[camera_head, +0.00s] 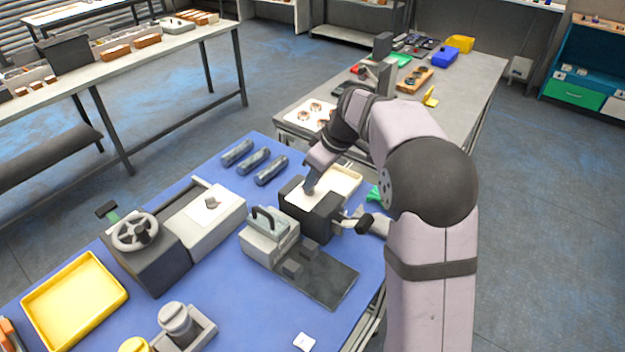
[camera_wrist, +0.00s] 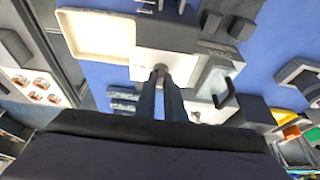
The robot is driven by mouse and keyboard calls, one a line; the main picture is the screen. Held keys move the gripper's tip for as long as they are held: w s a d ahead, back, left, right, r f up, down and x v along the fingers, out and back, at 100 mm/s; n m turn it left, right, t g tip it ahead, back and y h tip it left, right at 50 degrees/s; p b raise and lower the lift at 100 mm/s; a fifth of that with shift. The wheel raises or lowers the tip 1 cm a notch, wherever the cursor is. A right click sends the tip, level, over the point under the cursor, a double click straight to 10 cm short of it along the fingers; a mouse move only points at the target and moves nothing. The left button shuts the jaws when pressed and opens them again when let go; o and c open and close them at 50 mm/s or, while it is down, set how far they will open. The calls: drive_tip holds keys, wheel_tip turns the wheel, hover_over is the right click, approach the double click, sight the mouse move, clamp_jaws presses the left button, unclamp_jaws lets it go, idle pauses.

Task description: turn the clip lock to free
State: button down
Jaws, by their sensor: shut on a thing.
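My gripper (camera_wrist: 164,75) reaches down to the top of a dark block (camera_head: 318,222). Its two fingers are close together, shut on a small grey part that I take for the clip lock (camera_wrist: 159,67). The fingers hide most of this part, and its turned position cannot be told. In the head view my gripper (camera_head: 309,190) covers part of the block's top.
A cream tray (camera_head: 349,178) adjoins the block. A grey device with a dark handle (camera_head: 262,246) stands close to its left. A black-knobbed lever (camera_head: 366,223) sticks out on the right. Several dark cylinders (camera_head: 254,160) lie behind. A yellow tray (camera_head: 30,310) is at front left.

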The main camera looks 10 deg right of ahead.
drive_tip(key=shift+r, duration=0.1)
drive_tip(key=c, duration=1.8)
unclamp_jaws()
drive_tip(key=shift+c, duration=0.2)
drive_tip(key=b+v, duration=0.1)
drive_tip(key=v, duration=0.6)
drive_tip(key=shift+b, duration=0.4)
drive_tip(key=shift+r, duration=0.15)
